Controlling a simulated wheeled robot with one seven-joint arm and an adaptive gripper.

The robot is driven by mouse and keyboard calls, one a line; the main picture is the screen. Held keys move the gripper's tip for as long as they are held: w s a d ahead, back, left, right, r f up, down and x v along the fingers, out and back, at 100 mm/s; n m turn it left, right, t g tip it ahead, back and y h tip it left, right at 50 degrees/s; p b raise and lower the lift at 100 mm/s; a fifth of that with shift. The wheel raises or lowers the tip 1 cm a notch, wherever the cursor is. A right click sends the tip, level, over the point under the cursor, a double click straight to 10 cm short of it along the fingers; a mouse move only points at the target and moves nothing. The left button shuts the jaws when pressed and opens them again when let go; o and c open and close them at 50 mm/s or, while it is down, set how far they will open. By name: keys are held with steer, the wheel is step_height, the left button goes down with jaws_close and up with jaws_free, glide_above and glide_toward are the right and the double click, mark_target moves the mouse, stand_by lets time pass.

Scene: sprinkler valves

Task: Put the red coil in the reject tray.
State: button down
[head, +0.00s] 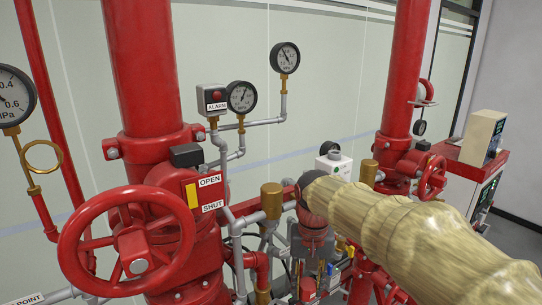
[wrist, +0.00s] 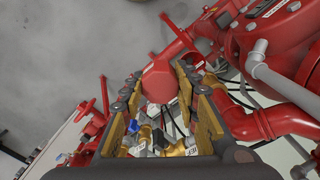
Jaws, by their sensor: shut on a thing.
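My gripper (head: 312,250) reaches down among the pipes at lower centre in the head view. In the wrist view its two fingers (wrist: 157,75) stand apart, with a red block between their tips. I take this block to be the red coil (wrist: 158,82); the jaws are shut on it. A small red part shows below my gripper in the head view, but I cannot tell if it is the same piece. My arm hides much of the area behind it. I cannot make out the reject tray in either view.
A large red handwheel (head: 130,240) and thick red riser (head: 145,70) stand at left. Pressure gauges (head: 241,97) and thin pipes rise behind. A second riser (head: 405,70) stands at right, near a red cabinet (head: 470,150) bearing a beige instrument. Pipes and fittings crowd my gripper.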

steer(key=shift+f, duration=0.2)
steer(key=shift+r+p, duration=2.1)
steer(key=shift+r, duration=0.35)
